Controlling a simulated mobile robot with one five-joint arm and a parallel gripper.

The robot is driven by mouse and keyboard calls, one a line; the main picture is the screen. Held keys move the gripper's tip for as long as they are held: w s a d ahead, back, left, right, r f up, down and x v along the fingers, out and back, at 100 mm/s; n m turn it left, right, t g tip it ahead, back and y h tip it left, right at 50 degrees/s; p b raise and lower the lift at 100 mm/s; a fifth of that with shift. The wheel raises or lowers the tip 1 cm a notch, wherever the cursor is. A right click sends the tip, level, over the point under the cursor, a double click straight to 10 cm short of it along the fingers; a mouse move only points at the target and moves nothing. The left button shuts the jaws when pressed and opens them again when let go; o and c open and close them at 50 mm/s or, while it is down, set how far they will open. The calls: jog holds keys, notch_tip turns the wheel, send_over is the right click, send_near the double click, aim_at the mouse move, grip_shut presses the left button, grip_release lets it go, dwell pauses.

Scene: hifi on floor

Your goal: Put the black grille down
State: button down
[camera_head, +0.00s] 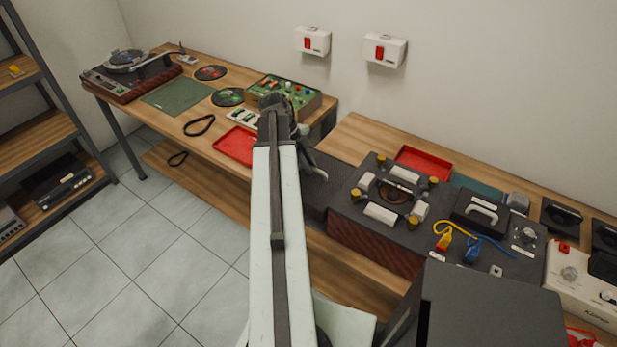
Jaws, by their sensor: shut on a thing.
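My gripper (307,163) is at the end of my raised pale arm, near the gap between the two benches. It is shut, but my arm hides much of the jaws. A dark flat panel (317,190) shows just below and right of the jaws and appears to be the black grille in their grip. Its left part is hidden behind my arm. I cannot tell whether its lower edge touches anything.
The right bench carries a dark box unit (345,200) with an open round centre, a red tray (424,162) and a handled black case (482,211). The left bench holds a turntable (128,72), a green mat (177,95) and another red tray (236,146).

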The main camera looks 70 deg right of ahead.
notch_tip(320, 180, down, 4)
jog(key=b, duration=0.2)
jog(key=shift+r+b, duration=0.2)
jog(key=shift+b, duration=0.1)
jog(key=shift+r, duration=0.2)
jog(key=shift+f, duration=0.15)
jog(key=c, duration=1.5)
grip_release()
jog(key=shift+o, duration=0.2)
jog(key=shift+w+r+p, duration=0.1)
jog(key=shift+r+p, duration=0.4)
jog(key=shift+p, duration=0.05)
jog(key=p+v, duration=1)
jog(key=v, duration=0.1)
jog(key=shift+w+r, duration=0.15)
